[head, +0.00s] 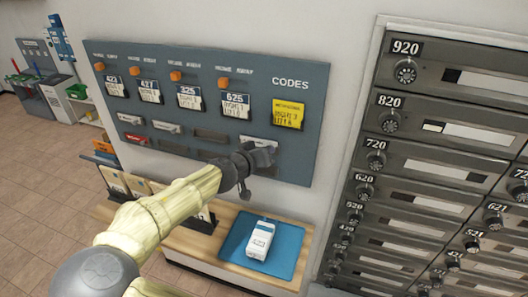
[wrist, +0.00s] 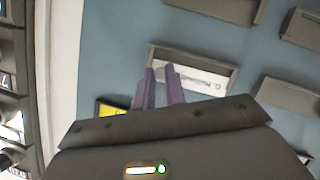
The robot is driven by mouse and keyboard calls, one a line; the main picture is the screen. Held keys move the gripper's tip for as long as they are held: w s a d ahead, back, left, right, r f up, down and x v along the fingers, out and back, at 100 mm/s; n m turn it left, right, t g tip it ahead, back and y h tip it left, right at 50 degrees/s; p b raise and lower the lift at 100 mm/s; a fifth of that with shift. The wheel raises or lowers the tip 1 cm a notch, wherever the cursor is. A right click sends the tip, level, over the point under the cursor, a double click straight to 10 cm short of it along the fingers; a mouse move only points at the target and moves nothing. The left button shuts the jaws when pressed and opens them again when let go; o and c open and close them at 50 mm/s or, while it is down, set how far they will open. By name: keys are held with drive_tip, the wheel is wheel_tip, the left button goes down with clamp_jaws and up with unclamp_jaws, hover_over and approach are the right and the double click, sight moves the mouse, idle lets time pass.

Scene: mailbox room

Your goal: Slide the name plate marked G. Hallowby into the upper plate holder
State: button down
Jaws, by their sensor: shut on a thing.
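The white name plate (wrist: 205,76) shows upside down in the wrist view, its small lettering seeming to read G. Hallowby. It lies within the outline of the upper plate holder (wrist: 190,52), a grey frame on the blue board. I cannot tell how deep it sits. My gripper (wrist: 161,72) is shut on the plate near its left end in that view, and the fingers hide that end. In the head view my gripper (head: 262,158) is at the board's right side, below the yellow card, with part of the pale plate (head: 257,142) showing above it.
More plate holders line the board (head: 300,135); an empty one (head: 210,136) is to the left, and a red plate (head: 136,140) sits farther left. Below is a wooden shelf with a blue mat (head: 233,247) and a white device (head: 261,240). Grey mailboxes (head: 450,130) stand right.

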drive_tip(key=shift+f+b, duration=0.35)
drive_tip(key=shift+f, duration=0.1)
idle(0.3)
drive_tip(key=c, duration=1)
unclamp_jaws()
drive_tip(key=shift+o, duration=0.2)
drive_tip(key=shift+s, duration=0.1)
drive_tip(key=s+a, duration=0.3)
drive_tip(key=s, duration=0.4)
drive_tip(key=shift+p, duration=0.4)
drive_tip(key=shift+s, duration=0.1)
